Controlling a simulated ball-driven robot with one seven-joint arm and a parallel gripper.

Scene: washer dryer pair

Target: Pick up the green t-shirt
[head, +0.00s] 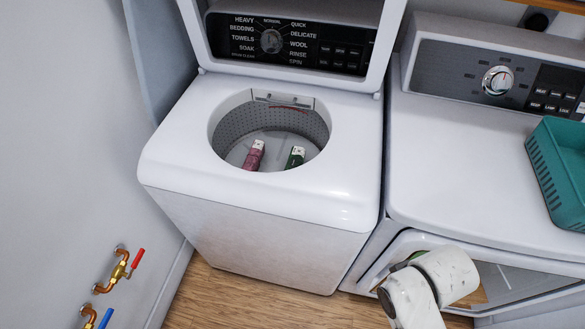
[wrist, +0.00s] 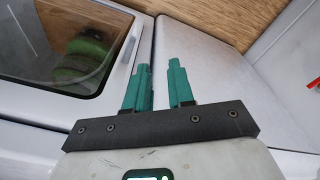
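A green, soft-looking shape (wrist: 92,46) shows behind the dark window of the dryer (head: 480,185) door in the wrist view. It may be the green t-shirt, but glass and reflections blur it. A dark green item with a white end (head: 296,157) lies in the open washer drum (head: 240,125), beside a dark pink one (head: 254,154). I cannot tell whether either is cloth. My gripper (wrist: 162,68) has two teal fingers held apart with nothing between them. It is in front of the dryer, near the door window. In the head view my arm mostly hides it.
The washer (head: 265,225) stands left of the dryer with its lid (head: 385,45) up. The dryer door looks shut. A teal basket (head: 562,165) sits on the dryer top at right. Pipe valves (head: 120,270) stick out of the left wall. Wood floor (head: 240,298) is clear in front.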

